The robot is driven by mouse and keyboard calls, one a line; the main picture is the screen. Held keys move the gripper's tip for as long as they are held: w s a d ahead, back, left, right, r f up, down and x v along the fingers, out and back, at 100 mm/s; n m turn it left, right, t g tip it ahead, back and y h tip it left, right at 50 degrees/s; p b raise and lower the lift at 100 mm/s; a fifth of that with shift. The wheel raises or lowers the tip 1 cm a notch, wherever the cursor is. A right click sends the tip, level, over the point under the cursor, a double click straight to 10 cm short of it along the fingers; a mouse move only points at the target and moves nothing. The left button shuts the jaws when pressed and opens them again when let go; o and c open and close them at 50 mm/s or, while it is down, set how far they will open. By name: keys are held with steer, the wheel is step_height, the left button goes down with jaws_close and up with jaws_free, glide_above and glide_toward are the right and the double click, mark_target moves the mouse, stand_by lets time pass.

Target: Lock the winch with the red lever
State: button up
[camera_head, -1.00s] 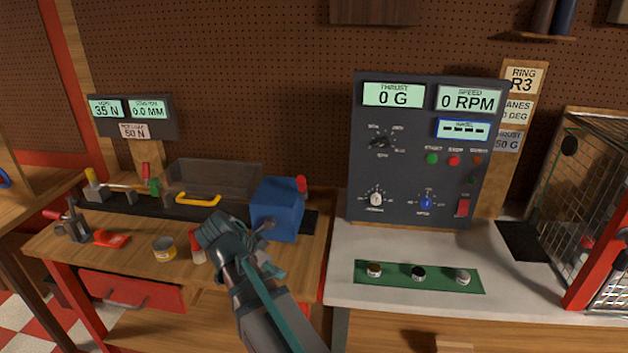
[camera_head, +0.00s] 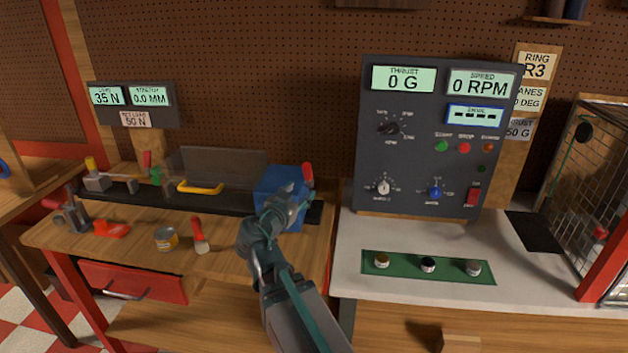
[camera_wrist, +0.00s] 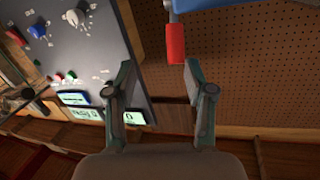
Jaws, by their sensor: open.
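The winch is a blue box (camera_head: 279,183) at the right end of the black rail on the wooden bench. Its red lever (camera_head: 307,175) stands upright at the box's right side. In the wrist view the red lever (camera_wrist: 175,43) hangs from a grey stem beside the blue body (camera_wrist: 235,8), just beyond the fingertips and between their lines. My gripper (camera_head: 290,205) is in front of the box in the head view and hides its lower part. In the wrist view my gripper (camera_wrist: 158,75) is open, with nothing between the fingers.
The dark control panel (camera_head: 430,140) stands close to the right of the lever. A clear guard (camera_head: 225,168) with a yellow handle (camera_head: 201,188) lies left of the winch. A can (camera_head: 166,239) and a red-handled tool (camera_head: 199,235) stand on the bench front.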

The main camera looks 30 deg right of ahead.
mark_target(305, 174)
steer(key=shift+n+t, duration=0.9)
steer(key=p+x, duration=0.1)
steer(key=x, duration=0.2)
steer(key=p+x, duration=0.1)
steer(key=x, duration=0.2)
steer(key=w+a+p+x, duration=0.1)
steer(key=x, duration=0.2)
steer(key=shift+w+d+r, duration=0.2)
steer(key=shift+r, duration=0.05)
steer(key=shift+w+d+f, duration=0.1)
steer(key=shift+w+d, duration=0.35)
steer(key=shift+d, duration=0.15)
jaws_close()
